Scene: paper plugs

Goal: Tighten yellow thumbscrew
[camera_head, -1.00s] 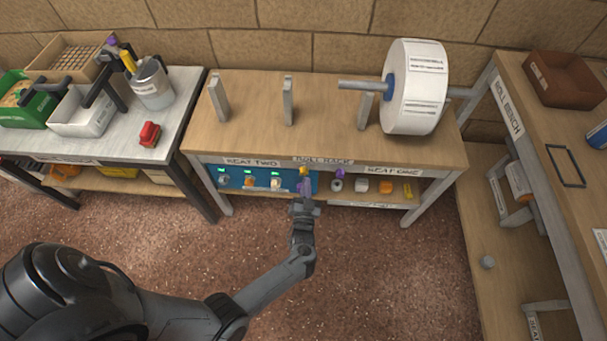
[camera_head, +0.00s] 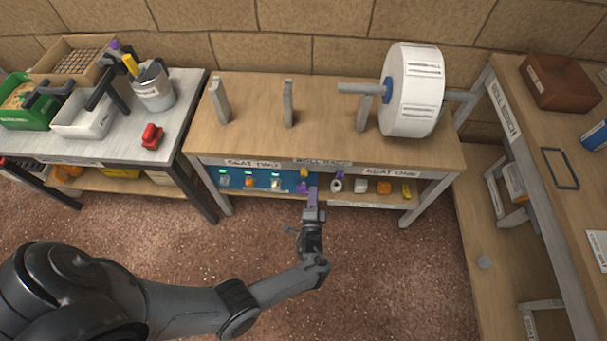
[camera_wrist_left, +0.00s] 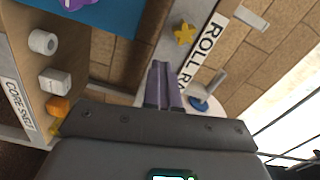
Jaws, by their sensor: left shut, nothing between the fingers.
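The yellow thumbscrew (camera_head: 304,172) is on the front of the roll rack, at the right end of the blue panel. In the left wrist view it is a star-shaped yellow knob (camera_wrist_left: 185,33) beside the "ROLL RACK" label. My left gripper (camera_head: 312,190) is in front of the rack, just below and right of the thumbscrew. Its purple fingers (camera_wrist_left: 162,68) are shut with nothing between them, and the thumbscrew shows apart from their tips, up and to the right in the left wrist view. My right gripper is not in view.
The blue panel (camera_head: 262,181) has several small parts with green lights. Right of it, the shelf holds a white ring (camera_head: 336,185), a white block (camera_head: 361,186) and an orange piece (camera_head: 384,187). A large paper roll (camera_head: 413,90) hangs above. Open floor lies in front.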

